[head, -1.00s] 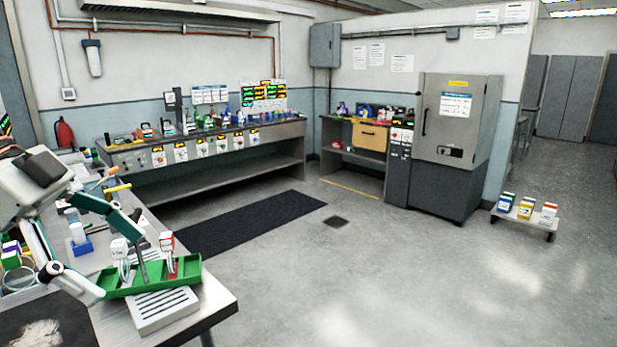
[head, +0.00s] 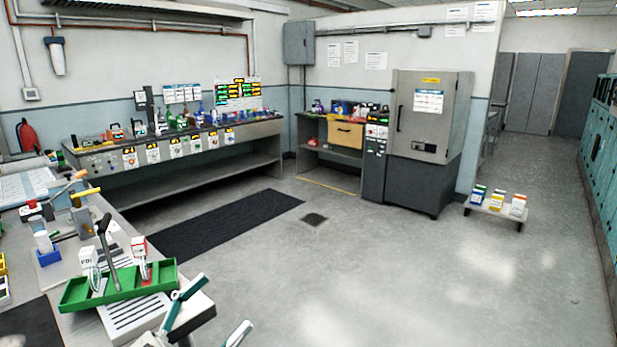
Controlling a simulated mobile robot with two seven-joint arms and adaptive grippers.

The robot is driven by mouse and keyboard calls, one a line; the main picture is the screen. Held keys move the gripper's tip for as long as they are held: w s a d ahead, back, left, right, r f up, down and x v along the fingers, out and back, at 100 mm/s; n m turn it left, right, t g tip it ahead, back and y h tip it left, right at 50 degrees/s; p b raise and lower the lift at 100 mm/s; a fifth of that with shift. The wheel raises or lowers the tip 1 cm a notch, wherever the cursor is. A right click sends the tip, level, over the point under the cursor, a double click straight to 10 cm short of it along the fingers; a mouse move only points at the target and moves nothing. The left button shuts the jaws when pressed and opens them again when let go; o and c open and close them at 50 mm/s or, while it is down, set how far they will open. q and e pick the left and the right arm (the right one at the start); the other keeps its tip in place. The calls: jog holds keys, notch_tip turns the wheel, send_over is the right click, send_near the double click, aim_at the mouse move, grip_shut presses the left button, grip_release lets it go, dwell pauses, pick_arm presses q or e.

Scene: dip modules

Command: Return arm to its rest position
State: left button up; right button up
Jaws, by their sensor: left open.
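My left gripper (head: 222,305) is at the bottom of the head view, near the front corner of the workbench (head: 196,322). Its two white and teal fingers stand apart with nothing between them. Most of its body and arm is cut off by the bottom edge. A green tray (head: 72,298) lies on the bench, up and left of the gripper and apart from it. The tray holds a white-topped piece (head: 88,257), a red-and-white-topped piece (head: 139,247) and an upright black-handled tool (head: 106,240). My right gripper is out of view.
A slotted grey plate (head: 133,313) lies just left of the gripper. A blue holder (head: 49,257) and clamp-like tools (head: 84,210) crowd the bench behind the tray. The floor (head: 400,270) right of the bench is clear. A low stand (head: 495,210) carries several small boxes.

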pick_arm(q)
jog(key=s+a+f+n+y, duration=0.15)
jog(key=f+y, duration=0.25)
jog(key=f, duration=0.4)
jog(key=s+a+f+n+y, duration=0.1)
jog(key=s+f+n+y, duration=0.15)
jog(key=f, duration=0.55)
jog(key=s+a+f+n+y, duration=0.1)
jog(key=a+f+n+y, duration=0.15)
jog(key=f+y, duration=0.35)
jog(key=s+d+f+g+y, duration=0.1)
jog(key=s+f+g, duration=0.4)
jog(key=s+f, duration=0.7)
notch_tip(320, 180, down, 4)
jog(key=shift+f+n, duration=0.1)
jog(key=shift+n, duration=0.25)
jog(key=shift+s, duration=0.1)
